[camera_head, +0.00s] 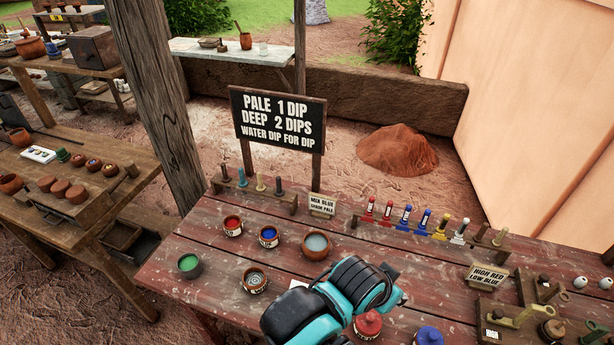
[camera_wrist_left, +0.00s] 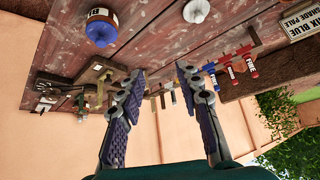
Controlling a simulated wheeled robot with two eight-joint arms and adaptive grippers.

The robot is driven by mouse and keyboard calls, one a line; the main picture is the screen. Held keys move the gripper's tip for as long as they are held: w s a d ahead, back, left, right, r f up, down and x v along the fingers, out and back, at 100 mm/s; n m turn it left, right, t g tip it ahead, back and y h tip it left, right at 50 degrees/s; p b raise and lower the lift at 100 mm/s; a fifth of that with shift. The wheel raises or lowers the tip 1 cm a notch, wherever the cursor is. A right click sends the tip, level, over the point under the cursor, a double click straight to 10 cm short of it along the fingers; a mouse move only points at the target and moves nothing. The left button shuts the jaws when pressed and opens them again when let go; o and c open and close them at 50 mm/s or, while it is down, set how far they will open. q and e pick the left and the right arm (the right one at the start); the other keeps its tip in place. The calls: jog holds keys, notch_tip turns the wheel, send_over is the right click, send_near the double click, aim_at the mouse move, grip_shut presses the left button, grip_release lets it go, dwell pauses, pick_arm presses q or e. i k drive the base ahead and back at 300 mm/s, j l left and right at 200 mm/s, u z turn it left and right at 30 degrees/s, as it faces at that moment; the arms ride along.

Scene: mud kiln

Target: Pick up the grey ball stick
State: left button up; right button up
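A small rack (camera_head: 217,187) at the back left of the red plank table holds several upright ball-tipped sticks. The one at its right, a dark grey stick (camera_head: 279,186), looks like the grey ball stick; a cream stick (camera_head: 260,182) stands to its left. My left arm reaches over the table's front middle, and its gripper is hidden in the head view. In the left wrist view my left gripper (camera_wrist_left: 160,82) has its fingers wide apart, with nothing between them. I cannot make out the grey stick there. My right gripper is in neither view.
Open paint pots, including a red pot (camera_head: 232,226) and a pale pot (camera_head: 316,244), stand between the rack and my arm. A small sign (camera_head: 321,206) is right of the rack. A long rack of red, blue and yellow pieces (camera_head: 423,222) runs along the back edge.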

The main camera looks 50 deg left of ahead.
aim_at(279, 193)
jog(key=u, duration=1.95)
